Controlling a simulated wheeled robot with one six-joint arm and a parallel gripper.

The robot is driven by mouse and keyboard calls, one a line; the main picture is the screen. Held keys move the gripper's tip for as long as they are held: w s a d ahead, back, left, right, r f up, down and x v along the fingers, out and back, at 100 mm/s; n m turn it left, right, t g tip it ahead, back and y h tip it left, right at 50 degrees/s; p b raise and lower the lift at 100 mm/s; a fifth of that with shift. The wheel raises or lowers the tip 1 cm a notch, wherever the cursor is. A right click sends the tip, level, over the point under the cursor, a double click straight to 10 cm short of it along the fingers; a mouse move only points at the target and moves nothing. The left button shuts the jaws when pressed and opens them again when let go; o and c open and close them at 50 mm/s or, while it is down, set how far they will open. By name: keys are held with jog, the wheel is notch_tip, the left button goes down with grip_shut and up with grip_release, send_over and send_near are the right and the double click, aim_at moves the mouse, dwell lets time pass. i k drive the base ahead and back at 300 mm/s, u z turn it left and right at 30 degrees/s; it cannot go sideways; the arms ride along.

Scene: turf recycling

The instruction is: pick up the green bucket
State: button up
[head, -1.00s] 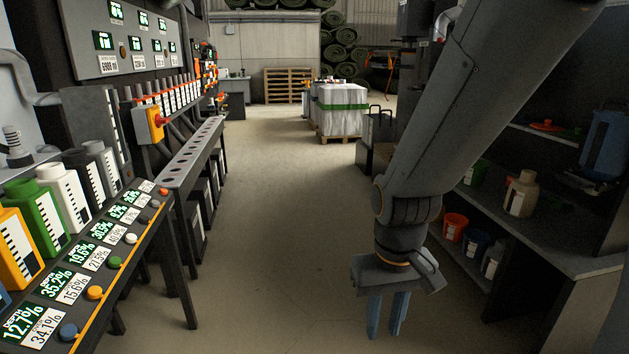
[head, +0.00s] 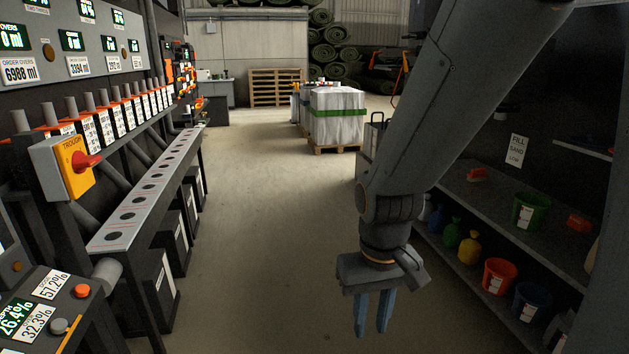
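The green bucket (head: 531,210) stands upright on the middle shelf of the rack at the right, with a white label on its front. My gripper (head: 372,318) hangs pointing down over the aisle floor, left of the rack and well away from the bucket. Its two blue-grey fingers are apart with a gap between them, and nothing is held.
The shelf rack (head: 475,195) also holds an orange bucket (head: 500,276), a blue bucket (head: 531,302), a yellow bag (head: 469,247) and small red items. A machine bench (head: 150,190) lines the left. The aisle floor (head: 255,220) is clear toward a wrapped pallet (head: 336,118).

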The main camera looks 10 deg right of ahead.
aim_at(529, 210)
jog(key=i, duration=1.8)
jog(key=z, duration=2.65)
jog(key=i, duration=1.65)
jog(key=u, duration=0.05)
